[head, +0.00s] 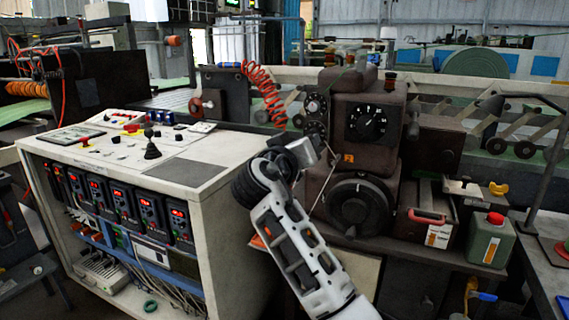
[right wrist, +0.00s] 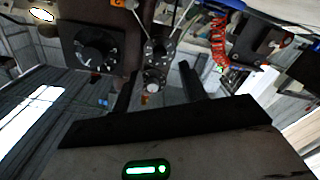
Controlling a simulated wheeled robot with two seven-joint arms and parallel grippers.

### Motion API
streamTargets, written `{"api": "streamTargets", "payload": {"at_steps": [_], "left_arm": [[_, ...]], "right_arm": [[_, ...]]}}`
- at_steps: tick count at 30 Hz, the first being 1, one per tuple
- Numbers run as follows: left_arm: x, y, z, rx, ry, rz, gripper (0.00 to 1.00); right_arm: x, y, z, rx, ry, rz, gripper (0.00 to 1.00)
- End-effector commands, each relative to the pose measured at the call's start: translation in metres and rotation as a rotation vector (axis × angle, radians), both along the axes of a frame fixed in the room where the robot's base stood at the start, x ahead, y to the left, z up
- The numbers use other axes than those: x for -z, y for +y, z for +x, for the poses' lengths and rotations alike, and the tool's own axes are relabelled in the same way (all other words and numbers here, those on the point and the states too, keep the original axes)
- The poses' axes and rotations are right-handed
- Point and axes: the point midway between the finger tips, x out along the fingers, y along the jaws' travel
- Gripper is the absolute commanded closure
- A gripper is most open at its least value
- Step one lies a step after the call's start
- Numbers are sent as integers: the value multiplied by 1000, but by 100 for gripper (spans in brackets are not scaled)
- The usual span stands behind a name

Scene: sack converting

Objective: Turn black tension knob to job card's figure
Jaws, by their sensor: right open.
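A black knob (head: 367,123) with white marks around it sits on the brown machine's upper housing; it also shows in the right wrist view (right wrist: 95,52). Two smaller round dials, upper (head: 315,104) and lower (head: 315,130), sit left of it. My right gripper (right wrist: 158,68) is open and empty, its dark fingers either side of the small-dial column in the right wrist view; contact cannot be told. In the head view its hand (head: 300,152) is just below-left of the dials. A flat sheet (head: 70,136) lies on the console; I cannot read it or tell whether it is the job card. My left gripper is out of view.
A large black handwheel (head: 358,204) is below the knob. A red coiled hose (head: 266,92) hangs left of the dials. The white console (head: 180,174) stands left of my arm. A green can with a red cap (head: 490,240) stands on the right shelf.

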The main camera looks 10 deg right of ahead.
Motion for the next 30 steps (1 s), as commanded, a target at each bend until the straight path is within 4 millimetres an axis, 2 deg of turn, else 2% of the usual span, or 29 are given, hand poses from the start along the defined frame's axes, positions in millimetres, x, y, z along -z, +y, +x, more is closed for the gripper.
{"api": "streamTargets", "payload": {"at_steps": [1,6,13,18,30], "left_arm": [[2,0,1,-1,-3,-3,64],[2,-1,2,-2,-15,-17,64],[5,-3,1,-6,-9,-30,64],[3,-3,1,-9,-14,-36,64],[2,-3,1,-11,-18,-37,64]], "right_arm": [[3,9,-11,-4,-2,3,58],[2,32,-44,-4,0,4,58],[0,54,-75,-1,1,2,58],[-1,60,-85,-1,1,-1,58],[-2,61,-85,0,1,-1,58]]}}
